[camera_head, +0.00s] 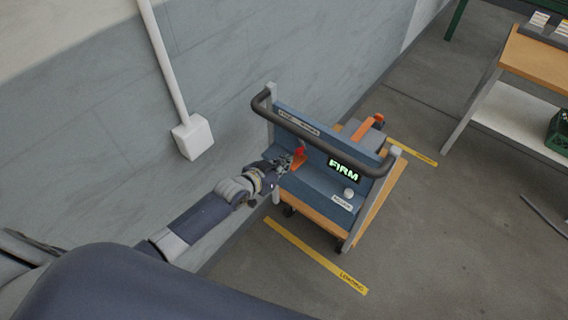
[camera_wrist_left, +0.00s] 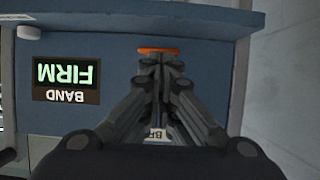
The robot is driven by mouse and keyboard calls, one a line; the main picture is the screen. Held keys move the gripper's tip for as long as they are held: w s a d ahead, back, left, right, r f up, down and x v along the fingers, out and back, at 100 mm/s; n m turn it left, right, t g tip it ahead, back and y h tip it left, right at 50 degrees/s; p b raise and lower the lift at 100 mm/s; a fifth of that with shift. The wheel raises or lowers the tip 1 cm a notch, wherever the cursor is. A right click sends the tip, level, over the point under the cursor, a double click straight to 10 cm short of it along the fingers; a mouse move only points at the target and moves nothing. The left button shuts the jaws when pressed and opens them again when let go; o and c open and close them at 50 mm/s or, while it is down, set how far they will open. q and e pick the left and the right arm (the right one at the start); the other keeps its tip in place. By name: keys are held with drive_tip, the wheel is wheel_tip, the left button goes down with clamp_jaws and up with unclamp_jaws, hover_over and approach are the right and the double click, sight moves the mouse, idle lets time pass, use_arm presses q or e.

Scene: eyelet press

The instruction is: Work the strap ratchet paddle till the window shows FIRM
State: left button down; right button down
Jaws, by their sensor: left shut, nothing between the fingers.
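The display window (camera_head: 343,171) on the blue panel of the cart reads FIRM in lit green letters. In the left wrist view the window (camera_wrist_left: 67,82) appears upside down and reads BAND FIRM. The orange-red paddle (camera_head: 299,158) stands out from the panel, left of the window. My left gripper (camera_head: 284,163) is at the paddle, with its fingers shut and nothing between them. In the left wrist view the fingertips (camera_wrist_left: 160,58) are by the orange edge of the paddle (camera_wrist_left: 158,50); I cannot tell whether they touch. My right gripper is not in view.
The wheeled cart has a dark handle bar (camera_head: 325,146) across its top and a white knob (camera_head: 349,193) below the window. A grey wall with a white box (camera_head: 192,137) is on the left. A wooden-topped bench (camera_head: 540,58) is at right. Open floor lies between.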

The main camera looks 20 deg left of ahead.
use_arm(q)
wheel_tip(320, 180, up, 5)
drive_tip(key=p, duration=0.4)
drive_tip(key=f+b+v, duration=0.1)
drive_tip(key=v, duration=0.8)
drive_tip(key=shift+s, duration=0.2)
idle(0.3)
drive_tip(key=s+a+f+n+g+y, duration=0.15)
drive_tip(key=s+f, duration=0.25)
drive_tip(key=f, duration=0.5)
drive_tip(key=s+a+f+g+y, duration=0.1)
drive_tip(key=s+a+f+g, duration=0.15)
drive_tip(key=s+f, duration=0.45)
drive_tip(key=s+a+f+g+y, duration=0.1)
drive_tip(key=s+a+f, duration=0.1)
drive_tip(key=f, duration=0.9)
drive_tip(key=s+d+f+g, duration=0.1)
drive_tip(key=s+f, duration=0.4)
drive_tip(key=s, duration=0.5)
drive_tip(key=s+d+f+g, duration=0.1)
drive_tip(key=s+f+g, duration=0.2)
drive_tip(key=s, duration=0.7)
drive_tip(key=s+d+f+g+b, duration=0.1)
drive_tip(key=s+f+g, duration=0.1)
drive_tip(key=s+f, duration=0.5)
drive_tip(key=s+y, duration=0.1)
drive_tip(key=s, duration=0.2)
drive_tip(key=shift+d+f, duration=0.25)
drive_tip(key=shift+f, duration=0.1)
